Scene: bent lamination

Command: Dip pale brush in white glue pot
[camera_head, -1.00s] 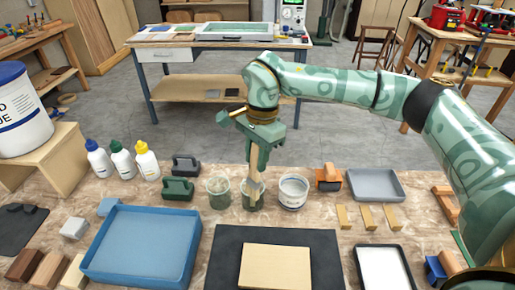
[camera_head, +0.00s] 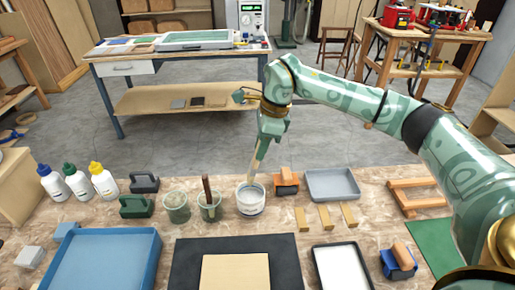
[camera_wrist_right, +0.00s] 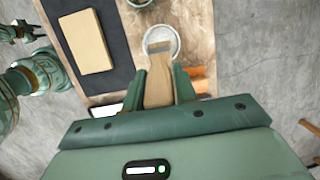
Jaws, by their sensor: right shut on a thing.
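The white glue pot (camera_head: 250,203) stands on the bench, right of two clear jars; in the wrist view its round opening (camera_wrist_right: 165,38) shows. My right gripper (camera_head: 266,138) is above the pot, shut on the pale brush (camera_head: 256,160). The brush points down, slightly tilted, with its lower end at the pot's mouth. In the wrist view the brush (camera_wrist_right: 158,85) sits between both fingers and its end overlaps the pot. I cannot tell whether the tip touches the glue. My left gripper is not clearly seen.
A darker brush (camera_head: 206,190) stands in the middle jar (camera_head: 211,210); another jar (camera_head: 176,207) is left of it. An orange-and-dark block (camera_head: 286,182) is close right of the pot. A grey tray (camera_head: 333,184) and several wooden strips lie farther right. A black mat (camera_head: 185,265) is in front.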

